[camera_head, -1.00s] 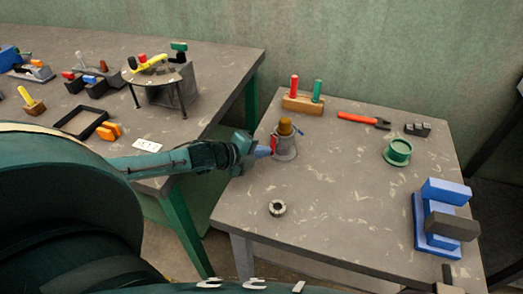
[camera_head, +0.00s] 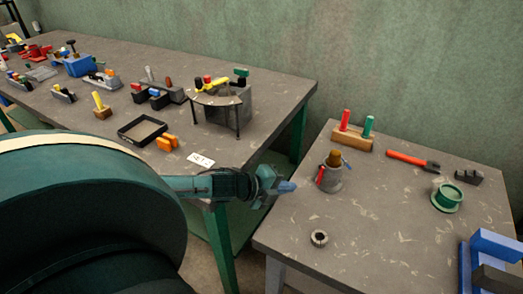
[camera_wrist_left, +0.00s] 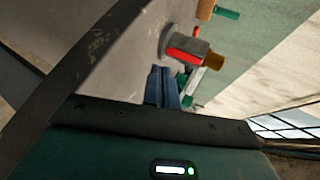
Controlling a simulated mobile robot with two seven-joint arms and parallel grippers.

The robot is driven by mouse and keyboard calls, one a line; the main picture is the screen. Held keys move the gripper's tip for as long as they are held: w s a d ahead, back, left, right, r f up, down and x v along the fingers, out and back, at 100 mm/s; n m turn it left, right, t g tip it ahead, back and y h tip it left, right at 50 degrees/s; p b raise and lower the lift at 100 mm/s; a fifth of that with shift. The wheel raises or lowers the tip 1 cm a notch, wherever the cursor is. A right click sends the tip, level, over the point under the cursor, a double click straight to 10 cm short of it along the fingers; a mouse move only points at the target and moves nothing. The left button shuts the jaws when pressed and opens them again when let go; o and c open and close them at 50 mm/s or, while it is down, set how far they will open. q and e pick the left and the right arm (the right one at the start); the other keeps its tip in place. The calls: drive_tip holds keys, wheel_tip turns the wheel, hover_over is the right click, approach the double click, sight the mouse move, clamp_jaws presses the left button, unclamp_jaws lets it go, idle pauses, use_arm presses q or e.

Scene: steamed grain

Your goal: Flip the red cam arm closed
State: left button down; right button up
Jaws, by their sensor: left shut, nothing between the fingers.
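A grey cylindrical fixture (camera_head: 332,182) with a brown knob (camera_head: 333,158) on top stands on the right table. Its red cam arm (camera_head: 320,176) lies steeply along the left side of the body. In the left wrist view the red arm (camera_wrist_left: 183,56) lies along the fixture, with the brown knob (camera_wrist_left: 215,61) beyond. My left gripper (camera_head: 288,187) has blue fingers, shut and empty, left of the fixture with a gap between. The fingers also show in the left wrist view (camera_wrist_left: 162,86), apart from the red arm. My right gripper is not in view.
A wooden block with red and green pegs (camera_head: 352,138), red-handled pliers (camera_head: 412,161), a green flanged ring (camera_head: 447,197) and a small grey ring (camera_head: 319,238) share the table. Blue blocks (camera_head: 495,245) are at the right. The left bench (camera_head: 180,70) holds several fixtures.

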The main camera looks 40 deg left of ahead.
use_arm(q)
drive_tip(key=s+a, duration=0.2)
drive_tip(key=s, duration=0.4)
drive_tip(key=shift+a+r+p, duration=0.2)
drive_tip(key=shift+r+p, duration=0.1)
drive_tip(key=shift+r, duration=0.15)
drive_tip(key=shift+s, duration=0.1)
